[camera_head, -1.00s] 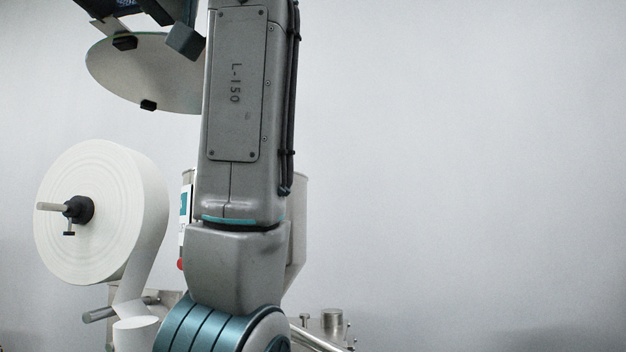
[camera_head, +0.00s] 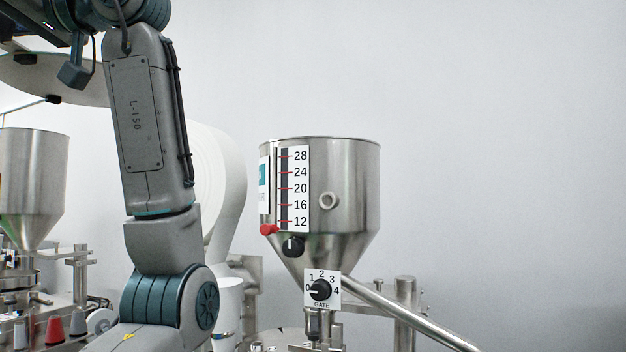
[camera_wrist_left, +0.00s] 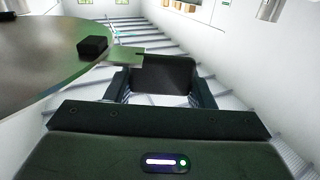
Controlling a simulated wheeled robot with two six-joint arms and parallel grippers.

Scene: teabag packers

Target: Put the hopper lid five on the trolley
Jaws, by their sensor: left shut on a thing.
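The lid (camera_head: 30,78) is a wide, thin grey disc with small black blocks at its rim, held up at the upper left of the head view, partly cut off. I cannot see the trolley for certain. My right gripper is out of view.
A steel hopper (camera_head: 350,190) with a number scale and a gate dial (camera_head: 320,290) stands at the centre. Another hopper (camera_head: 30,180) stands at the left. A white paper roll (camera_head: 215,180) is behind my left arm. The right side shows bare wall.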

